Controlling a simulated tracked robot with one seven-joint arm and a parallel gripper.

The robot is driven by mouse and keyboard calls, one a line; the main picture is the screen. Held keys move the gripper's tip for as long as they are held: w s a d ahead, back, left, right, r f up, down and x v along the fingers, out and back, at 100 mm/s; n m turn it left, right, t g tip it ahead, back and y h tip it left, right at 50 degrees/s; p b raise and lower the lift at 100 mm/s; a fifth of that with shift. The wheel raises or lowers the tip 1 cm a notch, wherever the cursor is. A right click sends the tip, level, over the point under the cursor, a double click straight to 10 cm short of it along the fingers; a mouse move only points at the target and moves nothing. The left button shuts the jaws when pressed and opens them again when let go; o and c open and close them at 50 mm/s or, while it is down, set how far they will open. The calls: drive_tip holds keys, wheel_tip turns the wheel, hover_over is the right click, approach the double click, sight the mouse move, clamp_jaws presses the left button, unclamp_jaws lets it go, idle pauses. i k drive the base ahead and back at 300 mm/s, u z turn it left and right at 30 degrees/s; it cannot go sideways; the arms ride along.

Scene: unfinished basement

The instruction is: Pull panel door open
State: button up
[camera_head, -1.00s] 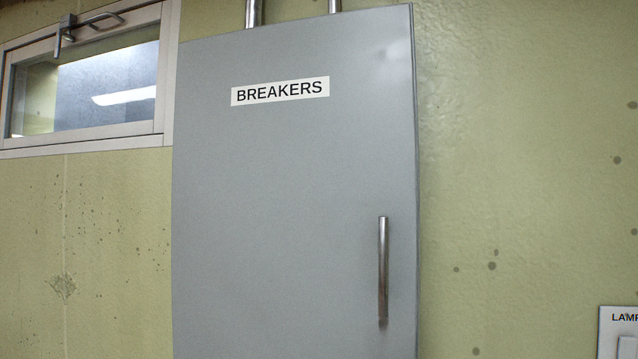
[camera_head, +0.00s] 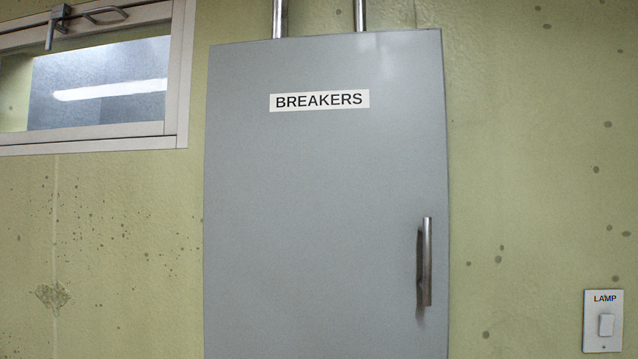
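The grey panel door (camera_head: 310,220) is on the wall in the middle of the head camera view, with a white "BREAKERS" label (camera_head: 319,101) near its top. The door looks shut. A vertical metal bar handle (camera_head: 427,262) is at its right side, and nothing touches it. The door's bottom edge is below the frame. My gripper is not in view.
A small framed window (camera_head: 98,85) with a metal latch (camera_head: 57,25) is at the upper left. A lamp switch (camera_head: 606,325) is on the wall at the lower right. Two metal pipes (camera_head: 280,18) rise above the panel. The green wall is otherwise bare.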

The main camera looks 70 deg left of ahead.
sight(326, 210)
drive_tip(key=u, duration=1.2)
drive_tip(key=i, duration=0.75)
drive_tip(key=u, duration=3.45)
drive_tip(key=i, duration=0.1)
drive_tip(key=z, duration=2.9)
